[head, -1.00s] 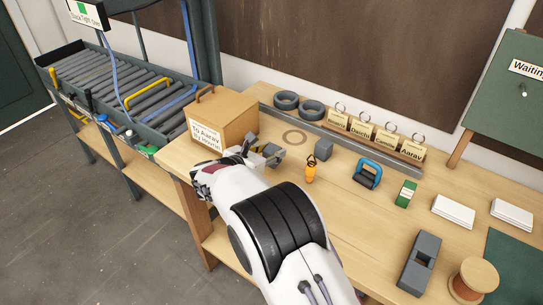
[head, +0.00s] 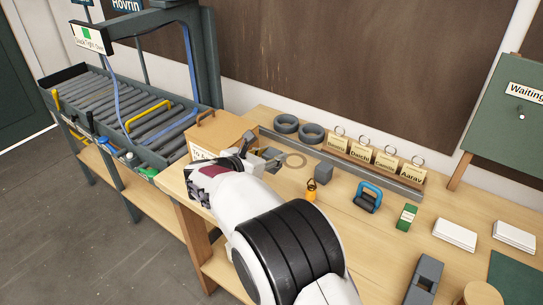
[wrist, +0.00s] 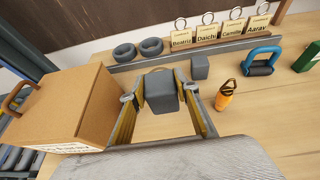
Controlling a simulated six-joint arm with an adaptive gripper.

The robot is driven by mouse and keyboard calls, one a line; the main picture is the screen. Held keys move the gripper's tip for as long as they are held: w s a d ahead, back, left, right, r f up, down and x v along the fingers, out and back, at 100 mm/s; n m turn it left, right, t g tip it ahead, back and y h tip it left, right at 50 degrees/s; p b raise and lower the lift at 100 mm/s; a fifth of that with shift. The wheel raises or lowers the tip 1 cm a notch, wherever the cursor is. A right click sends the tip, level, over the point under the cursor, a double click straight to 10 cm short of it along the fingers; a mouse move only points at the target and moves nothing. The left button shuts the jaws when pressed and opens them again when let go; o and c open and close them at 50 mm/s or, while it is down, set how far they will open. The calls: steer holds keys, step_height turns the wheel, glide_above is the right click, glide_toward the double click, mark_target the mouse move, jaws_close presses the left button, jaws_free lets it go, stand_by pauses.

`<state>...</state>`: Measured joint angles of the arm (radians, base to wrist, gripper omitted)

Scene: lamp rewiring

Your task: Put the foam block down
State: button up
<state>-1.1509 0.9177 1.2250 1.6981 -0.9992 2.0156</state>
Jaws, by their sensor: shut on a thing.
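A dark grey block, which I take for the foam block (wrist: 160,92), sits between the two fingers of my gripper (wrist: 162,103) in the wrist view. My gripper is shut on it. In the head view my gripper (head: 260,161) is over the bench beside the cardboard box, and the block (head: 271,153) shows only in part at its tip. The wrist view does not make clear whether the block touches the bench top. A thin ring mark (head: 293,160) lies on the bench just to the right of the block, partly hidden behind it in the wrist view.
The cardboard box (wrist: 75,105) stands close on the left. A smaller grey cube (head: 323,171) and an orange tagged item (head: 312,191) are to the right. Two dark rings (head: 300,130) and a rack of name tags (head: 377,158) stand behind. A blue-handled item (head: 368,197) is farther right.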

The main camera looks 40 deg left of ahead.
steer(key=shift+w, duration=0.1)
stand_by(0.4)
steer(key=w+d+m+g+h, duration=0.1)
steer(key=w+d+m+h, duration=0.15)
steer(key=w+d, duration=0.75)
steer(key=w+d+r+m+g+h, duration=0.1)
steer(key=w+d+m+h, duration=0.15)
steer(key=d, duration=1.25)
steer(key=w+d+m+g+h, duration=0.1)
steer(key=w+d+m+h, duration=0.15)
steer(key=w+d, duration=0.75)
steer(key=s+d+m+g+h, duration=0.2)
steer(key=s+d+m+g, duration=0.1)
steer(key=d, duration=1.1)
steer(key=s+d+m+g+h, duration=0.2)
steer(key=s+d+m+h, duration=0.15)
steer(key=d, duration=1.05)
steer(key=s+d+m+g, duration=0.4)
steer(key=s+d+g, duration=0.1)
steer(key=s+d, duration=0.4)
steer(key=shift+s+d+f+g+h, duration=0.15)
steer(key=shift+s+d+g+h, duration=0.15)
steer(key=shift+s, duration=0.65)
